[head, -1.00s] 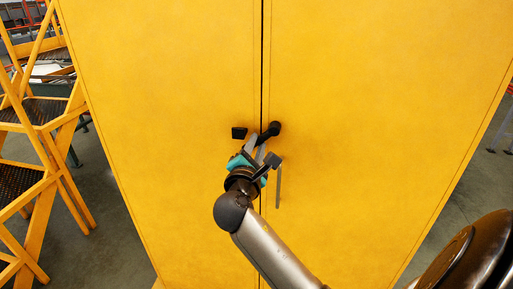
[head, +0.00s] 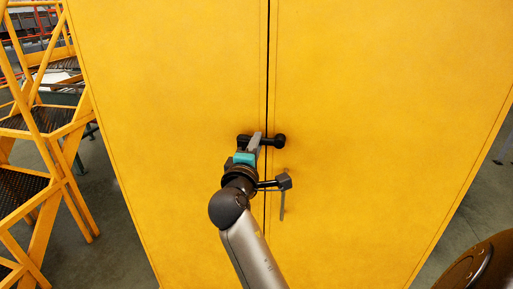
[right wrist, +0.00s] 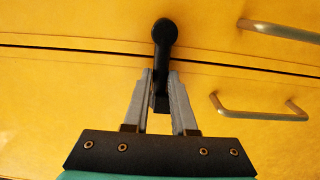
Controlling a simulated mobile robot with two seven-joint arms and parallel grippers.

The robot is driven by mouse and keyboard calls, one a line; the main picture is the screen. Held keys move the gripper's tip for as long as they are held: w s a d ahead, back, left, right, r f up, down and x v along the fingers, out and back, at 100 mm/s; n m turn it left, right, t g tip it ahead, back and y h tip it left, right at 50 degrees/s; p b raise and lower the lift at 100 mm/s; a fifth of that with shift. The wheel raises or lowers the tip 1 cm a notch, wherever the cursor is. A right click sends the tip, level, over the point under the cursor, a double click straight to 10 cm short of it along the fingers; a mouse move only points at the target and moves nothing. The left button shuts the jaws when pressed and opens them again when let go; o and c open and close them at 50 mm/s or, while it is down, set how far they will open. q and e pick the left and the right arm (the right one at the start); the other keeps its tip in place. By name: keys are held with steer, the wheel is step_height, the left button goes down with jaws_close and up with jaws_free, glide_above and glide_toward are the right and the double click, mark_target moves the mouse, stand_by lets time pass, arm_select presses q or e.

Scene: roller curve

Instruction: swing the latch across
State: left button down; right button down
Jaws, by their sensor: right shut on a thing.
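The black latch (head: 266,140) has its round pivot on the right door of the yellow cabinet (head: 380,110). It lies about level across the door seam. Its free end reaches the black catch (head: 243,141) on the left door; whether it is fully seated is hidden by my gripper. My right gripper (head: 256,142) is shut on the latch near its free end. In the right wrist view the latch (right wrist: 163,55) runs down from its pivot, over the seam, between the two grey fingers (right wrist: 160,90). My left gripper is out of view.
A grey bar handle (head: 282,205) hangs on the right door below the latch. In the right wrist view another handle (right wrist: 260,115) stands on the left door, right of the fingers. A yellow step ladder (head: 40,130) stands left of the cabinet.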

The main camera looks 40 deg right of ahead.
steer(key=shift+d+r, duration=0.1)
steer(key=shift+r, duration=0.25)
steer(key=c, duration=1.2)
jaws_free()
steer(key=o, duration=0.5)
steer(key=shift+d+f, duration=0.1)
steer(key=shift+f, duration=0.05)
steer(key=shift+f, duration=0.1)
